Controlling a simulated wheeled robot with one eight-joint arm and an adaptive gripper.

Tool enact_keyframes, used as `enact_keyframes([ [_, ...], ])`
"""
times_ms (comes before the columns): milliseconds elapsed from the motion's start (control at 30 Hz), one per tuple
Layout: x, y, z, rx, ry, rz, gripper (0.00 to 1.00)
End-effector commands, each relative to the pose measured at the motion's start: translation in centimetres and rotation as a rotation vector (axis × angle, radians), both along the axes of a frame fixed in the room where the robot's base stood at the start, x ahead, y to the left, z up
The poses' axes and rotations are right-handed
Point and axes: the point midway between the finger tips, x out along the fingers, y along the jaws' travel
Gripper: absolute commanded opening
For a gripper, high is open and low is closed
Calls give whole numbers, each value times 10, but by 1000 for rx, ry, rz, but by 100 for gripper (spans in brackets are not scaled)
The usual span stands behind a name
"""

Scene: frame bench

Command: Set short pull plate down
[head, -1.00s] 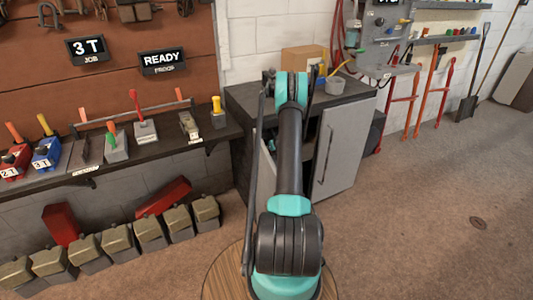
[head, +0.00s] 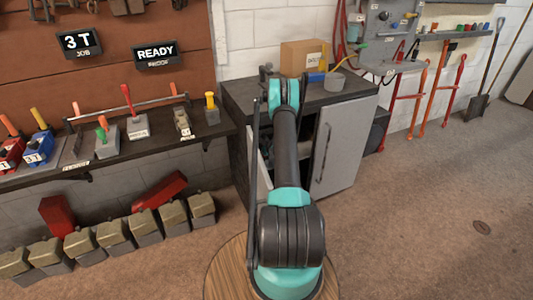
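I cannot make out the short pull plate in the head view. My gripper is not visible; my arm rises in the middle of the picture and its far end is hidden behind its own links. The arm's upper joint stands in front of the dark-topped cabinet (head: 345,103). Whether anything is held cannot be seen.
The left shelf (head: 120,160) holds several handled tools and blocks, including a blue block (head: 38,148). Several lidded blocks (head: 115,234) line the floor below. Floor at right (head: 430,210) is mostly clear.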

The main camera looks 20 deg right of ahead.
Motion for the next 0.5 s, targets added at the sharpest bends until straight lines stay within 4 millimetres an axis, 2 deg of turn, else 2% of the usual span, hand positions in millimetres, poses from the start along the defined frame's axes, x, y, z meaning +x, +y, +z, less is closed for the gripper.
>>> enact_keyframes([
  [333, 0, 1, -3, 0, -1, -1, 0],
  [367, -1, 2, -4, 0, 1, 0, 61],
  [500, -1, 1, -3, 1, 1, -1, 78],
])
